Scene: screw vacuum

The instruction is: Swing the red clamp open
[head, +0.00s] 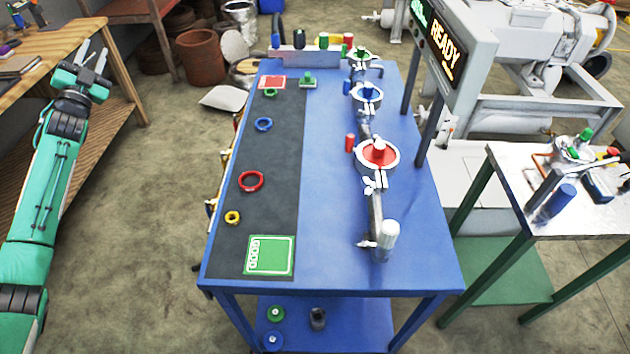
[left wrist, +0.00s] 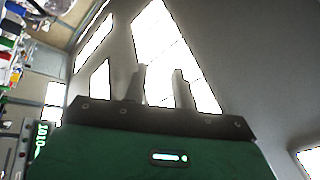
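The red clamp (head: 390,163) sits on the metal pipe line on the right half of the blue table (head: 415,230). It is a pale metal ring around a red disc, with a small latch part at its near side. Whether it is latched is too small to tell. My left gripper (head: 94,58) is raised at the far left, well away from the clamp, its two fingers apart and empty. The fingers also show apart in the left wrist view (left wrist: 158,88), against bright windows. My right gripper is not in view.
A blue clamp (head: 367,95) and a green clamp (head: 361,55) sit farther back on the same pipe. A white-capped part (head: 389,234) stands nearer. Loose coloured rings, including a red ring (head: 251,182), lie on the dark mat. A READY display (head: 445,52) stands behind right.

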